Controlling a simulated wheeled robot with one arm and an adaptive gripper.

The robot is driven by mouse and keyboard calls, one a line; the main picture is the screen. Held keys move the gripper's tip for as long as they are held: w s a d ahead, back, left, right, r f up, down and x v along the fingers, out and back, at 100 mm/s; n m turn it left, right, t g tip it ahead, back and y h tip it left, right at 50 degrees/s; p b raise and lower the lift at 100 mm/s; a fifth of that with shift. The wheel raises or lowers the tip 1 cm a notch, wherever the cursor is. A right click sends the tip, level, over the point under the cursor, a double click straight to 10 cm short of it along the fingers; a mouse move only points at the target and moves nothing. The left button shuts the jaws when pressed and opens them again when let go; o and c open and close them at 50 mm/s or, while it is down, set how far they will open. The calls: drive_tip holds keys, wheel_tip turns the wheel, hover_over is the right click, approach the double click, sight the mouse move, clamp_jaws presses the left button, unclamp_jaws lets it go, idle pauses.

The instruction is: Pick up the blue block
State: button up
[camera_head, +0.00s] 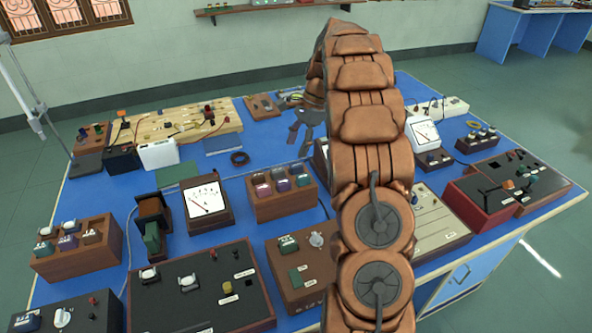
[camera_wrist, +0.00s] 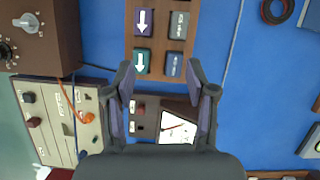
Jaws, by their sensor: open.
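The blue block (camera_wrist: 173,65), a small block with a pale mark on top, sits in a brown wooden rack (camera_wrist: 160,44) in the wrist view. A green block (camera_wrist: 142,62) is to its left, a grey block (camera_wrist: 179,25) above it and a purple block (camera_wrist: 144,18) at upper left. My gripper (camera_wrist: 159,70) is open and empty, with its fingertips framing the lower end of the rack; its height above cannot be told. In the head view my gripper (camera_head: 300,138) is above the blue bench, behind the rack (camera_head: 284,208). The blue block is hard to pick out there.
A white-faced meter (camera_wrist: 178,128) shows between the fingers, with a control box (camera_wrist: 85,121) to its left. In the head view another block rack (camera_head: 75,262) stands at left, and a meter (camera_head: 207,205) is beside the nearer rack. Bare blue bench lies right of the rack in the wrist view.

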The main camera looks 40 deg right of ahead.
sight(297, 164)
drive_tip(key=shift+m+t, duration=0.3)
drive_tip(key=shift+m, duration=0.5)
drive_tip(key=shift+w+d+f+p, duration=0.3)
drive_tip(key=shift+f+p, duration=0.25)
drive_tip(key=shift+f, duration=1)
drive_tip(key=shift+w+d+f+p, duration=0.2)
drive_tip(key=shift+w+f+p, duration=0.3)
drive_tip(key=shift+f, duration=1.05)
drive_tip(key=shift+w+d+f+p, duration=0.3)
drive_tip(key=shift+f+p, duration=0.25)
drive_tip(key=shift+f, duration=1)
clamp_jaws()
